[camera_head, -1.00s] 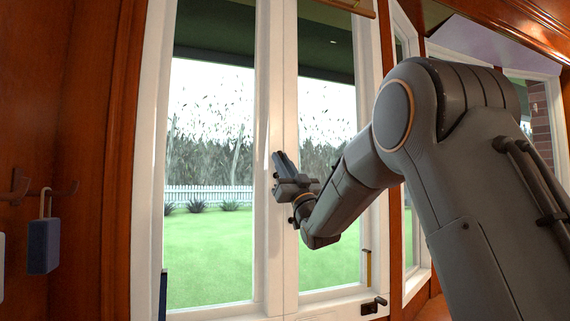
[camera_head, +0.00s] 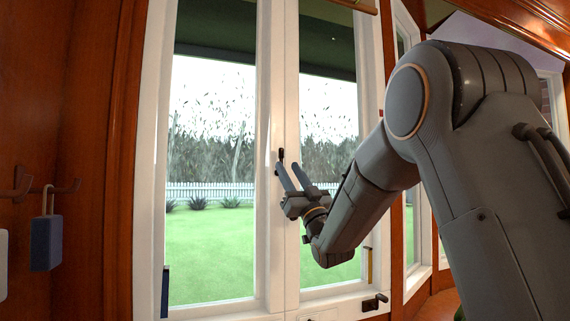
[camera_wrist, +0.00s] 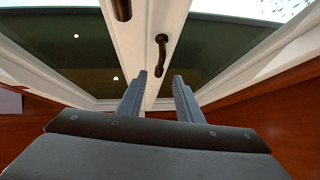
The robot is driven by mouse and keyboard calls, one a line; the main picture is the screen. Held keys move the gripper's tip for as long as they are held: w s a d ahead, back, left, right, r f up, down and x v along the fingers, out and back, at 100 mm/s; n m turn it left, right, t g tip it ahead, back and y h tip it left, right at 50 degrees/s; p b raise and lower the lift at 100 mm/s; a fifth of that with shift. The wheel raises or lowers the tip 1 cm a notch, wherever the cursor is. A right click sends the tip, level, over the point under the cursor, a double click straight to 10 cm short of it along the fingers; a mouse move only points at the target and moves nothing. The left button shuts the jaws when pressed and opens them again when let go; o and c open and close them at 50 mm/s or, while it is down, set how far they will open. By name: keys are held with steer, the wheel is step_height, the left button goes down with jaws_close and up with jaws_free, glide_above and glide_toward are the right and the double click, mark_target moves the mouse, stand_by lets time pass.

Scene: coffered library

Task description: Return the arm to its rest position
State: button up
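My gripper (camera_head: 292,178) is in front of the white window frame in the head view, near its middle upright. Its two fingers point up and to the left and stand apart with nothing between them. In the wrist view my gripper (camera_wrist: 158,92) also shows open and empty. A dark handle (camera_wrist: 161,52) on the white frame shows beyond the fingertips there, apart from them. My arm is bent, with its elbow high at the right of the head view.
The tall window (camera_head: 212,200) fills the middle. At the left, a blue padlock-like tag (camera_head: 46,243) hangs from a hook (camera_head: 62,187) on the wooden wall. A dark latch (camera_head: 374,303) sits low on the frame. A narrow blue item (camera_head: 165,293) stands at the lower left of the window.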

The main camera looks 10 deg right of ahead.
steer(key=shift+v, duration=1.15)
